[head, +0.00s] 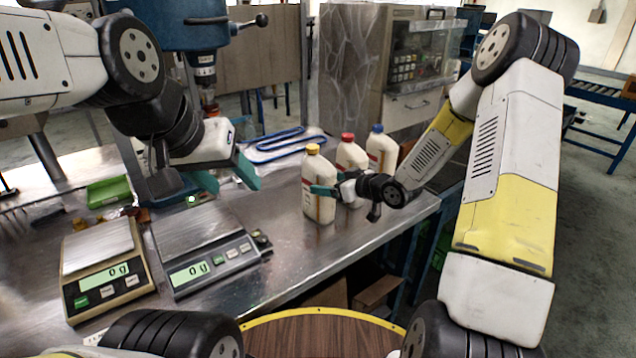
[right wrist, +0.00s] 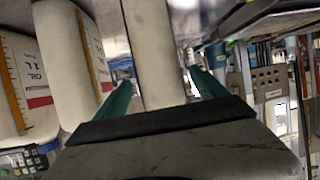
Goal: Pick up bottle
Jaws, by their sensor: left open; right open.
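A white bottle with a yellow cap (head: 318,185) stands upright on the metal table. White bottles with a red cap (head: 349,160) and a blue cap (head: 381,151) stand behind it to the right. My right gripper (head: 335,187) is open at the yellow-capped bottle, one teal finger across its front. In the right wrist view, a white bottle (right wrist: 153,50) stands between the two open fingers (right wrist: 163,92); contact cannot be told. Two more bottles show to its left. My left gripper (head: 225,178) is open and empty above the table, left of the bottles.
Two scales (head: 105,268) (head: 207,247) reading 0 g stand at the table's left front. A green bin (head: 108,192) and blue looped rods (head: 285,142) lie farther back. A plastic-wrapped machine (head: 405,75) stands behind the bottles. A round wooden surface (head: 325,335) is at the bottom.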

